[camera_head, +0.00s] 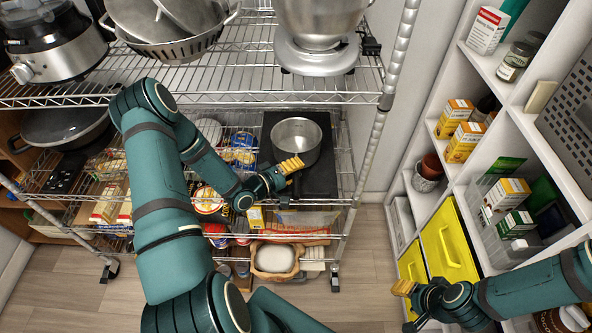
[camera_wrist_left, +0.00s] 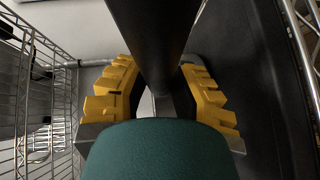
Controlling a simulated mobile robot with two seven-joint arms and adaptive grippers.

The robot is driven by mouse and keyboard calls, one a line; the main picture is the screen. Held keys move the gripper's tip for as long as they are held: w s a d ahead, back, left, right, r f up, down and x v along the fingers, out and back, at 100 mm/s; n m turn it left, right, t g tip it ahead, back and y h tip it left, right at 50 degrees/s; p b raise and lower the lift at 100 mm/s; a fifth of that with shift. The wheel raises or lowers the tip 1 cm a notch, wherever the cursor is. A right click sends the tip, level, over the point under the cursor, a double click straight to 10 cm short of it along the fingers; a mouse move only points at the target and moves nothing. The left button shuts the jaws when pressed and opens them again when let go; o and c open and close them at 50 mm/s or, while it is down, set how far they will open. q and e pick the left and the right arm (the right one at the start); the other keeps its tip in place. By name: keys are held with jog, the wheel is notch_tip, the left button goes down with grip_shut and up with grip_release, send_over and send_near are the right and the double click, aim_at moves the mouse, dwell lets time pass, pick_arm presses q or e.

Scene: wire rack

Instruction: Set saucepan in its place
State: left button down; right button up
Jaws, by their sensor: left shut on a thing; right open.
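In the left wrist view the yellow fingers of my left gripper (camera_wrist_left: 158,92) stand either side of the dark handle (camera_wrist_left: 155,40). My right gripper (camera_head: 404,292) is open and empty, low in front of the white shelving.
The wire rack (camera_head: 215,97) has an upper shelf close above, holding a colander (camera_head: 175,45) and a mixer (camera_head: 318,50). Cans and boxes stand left of the board. A dark pan (camera_head: 65,128) is at the far left. White shelving (camera_head: 455,85) with boxes and yellow bins is at right.

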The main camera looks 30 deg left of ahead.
pick_arm(q)
jog(key=shift+w+f, duration=0.1)
jog(key=shift+f, duration=0.1)
jog(key=c, duration=0.9)
grip_release()
jog(key=shift+o, duration=0.2)
jog(key=shift+s, duration=0.2)
jog(key=v, duration=1.1)
jog(key=shift+s+a, duration=0.25)
jog(key=shift+s, duration=0.1)
